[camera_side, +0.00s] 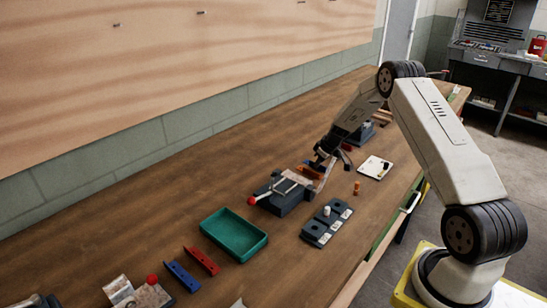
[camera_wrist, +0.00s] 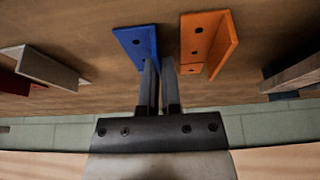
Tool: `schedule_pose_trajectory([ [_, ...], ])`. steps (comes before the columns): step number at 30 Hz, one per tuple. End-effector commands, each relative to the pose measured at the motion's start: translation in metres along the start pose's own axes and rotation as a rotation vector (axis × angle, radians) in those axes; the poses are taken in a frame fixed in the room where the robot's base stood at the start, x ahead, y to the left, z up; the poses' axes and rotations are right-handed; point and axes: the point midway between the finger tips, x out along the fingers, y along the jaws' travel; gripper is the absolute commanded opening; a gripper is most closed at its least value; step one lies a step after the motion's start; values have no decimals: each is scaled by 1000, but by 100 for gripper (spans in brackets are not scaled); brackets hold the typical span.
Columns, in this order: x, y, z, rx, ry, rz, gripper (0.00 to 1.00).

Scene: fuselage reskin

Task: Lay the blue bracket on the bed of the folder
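The blue bracket (camera_wrist: 136,44) lies on the bench in the wrist view, its flat leaf with a hole to the left of my fingers. My gripper (camera_wrist: 160,68) points down at its right edge; the fingers are a small gap apart. Whether the bracket's standing edge is between them or touches them is unclear. In the side view my gripper (camera_side: 322,160) is low over the bench, and I cannot make out this bracket there. What looks like the folder (camera_side: 285,197), a dark grey block with a pale top and red-knobbed lever, stands just left of the gripper.
An orange bracket (camera_wrist: 206,42) stands close right of my fingers. In the side view, a green tray (camera_side: 234,235), a red bracket (camera_side: 201,261) and another blue piece (camera_side: 182,276) lie nearer the camera. A dark block with round sockets (camera_side: 327,223) and a white plate (camera_side: 375,168) sit to the right.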

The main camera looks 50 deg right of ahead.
Motion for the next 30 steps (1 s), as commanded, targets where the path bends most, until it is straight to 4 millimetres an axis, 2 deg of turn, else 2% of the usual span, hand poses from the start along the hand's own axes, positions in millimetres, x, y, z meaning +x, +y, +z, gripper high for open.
schedule_pose_trajectory([
  [11,-11,0,-5,-1,2,1,0],
  [24,-67,0,-28,-1,2,0,0],
  [30,-87,0,-36,-1,2,0,0],
])
